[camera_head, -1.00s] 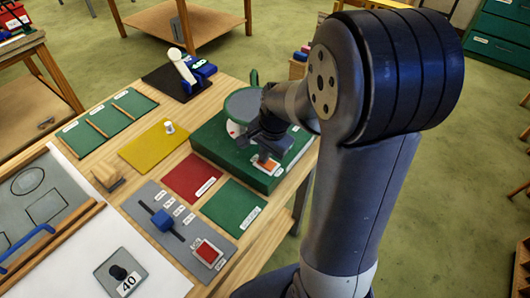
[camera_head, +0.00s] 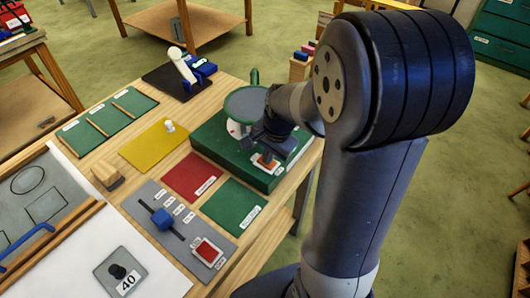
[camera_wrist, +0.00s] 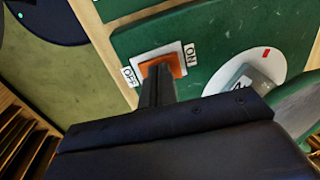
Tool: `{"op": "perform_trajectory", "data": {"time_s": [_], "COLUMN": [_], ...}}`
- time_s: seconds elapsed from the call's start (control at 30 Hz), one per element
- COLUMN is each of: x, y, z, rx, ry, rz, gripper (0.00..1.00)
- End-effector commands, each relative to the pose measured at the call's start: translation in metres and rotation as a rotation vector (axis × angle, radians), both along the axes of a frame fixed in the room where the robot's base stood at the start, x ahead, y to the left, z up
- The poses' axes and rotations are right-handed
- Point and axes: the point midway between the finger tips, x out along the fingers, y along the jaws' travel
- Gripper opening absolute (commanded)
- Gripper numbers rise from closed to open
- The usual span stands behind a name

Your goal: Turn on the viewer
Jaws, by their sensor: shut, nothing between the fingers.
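The viewer is a green box (camera_head: 212,146) with a round grey disc (camera_head: 246,102) on top, at the table's right edge. Its orange rocker switch (camera_head: 264,165) sits in a pale frame near the box's front right. In the wrist view, the switch (camera_wrist: 152,66) has an OFF label (camera_wrist: 130,76) on its left and an ON label (camera_wrist: 191,54) on its right. My gripper (camera_head: 268,155) is shut and empty. Its fingertips (camera_wrist: 160,70) overlap the middle of the switch in the wrist view. I cannot tell whether they touch it, and they hide part of it.
A white dial with a grey knob (camera_wrist: 254,82) is on the box near my gripper. Red (camera_head: 193,176) and green (camera_head: 233,208) plates lie in front of the box. A grey panel with a blue slider (camera_head: 162,219) and red button (camera_head: 208,251) is nearer.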

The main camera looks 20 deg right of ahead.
Motion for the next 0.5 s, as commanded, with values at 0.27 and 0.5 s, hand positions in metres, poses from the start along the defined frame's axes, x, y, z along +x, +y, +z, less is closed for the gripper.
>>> {"op": "perform_trajectory", "data": {"time_s": [0.27, 0.5], "x": [-0.0034, -0.0021], "y": [-0.0017, -0.0025], "z": [-0.0011, 0.0070], "rx": [0.000, 0.000], "ry": [0.003, 0.000], "rz": [0.001, 0.001], "gripper": [0.00, 0.00]}}
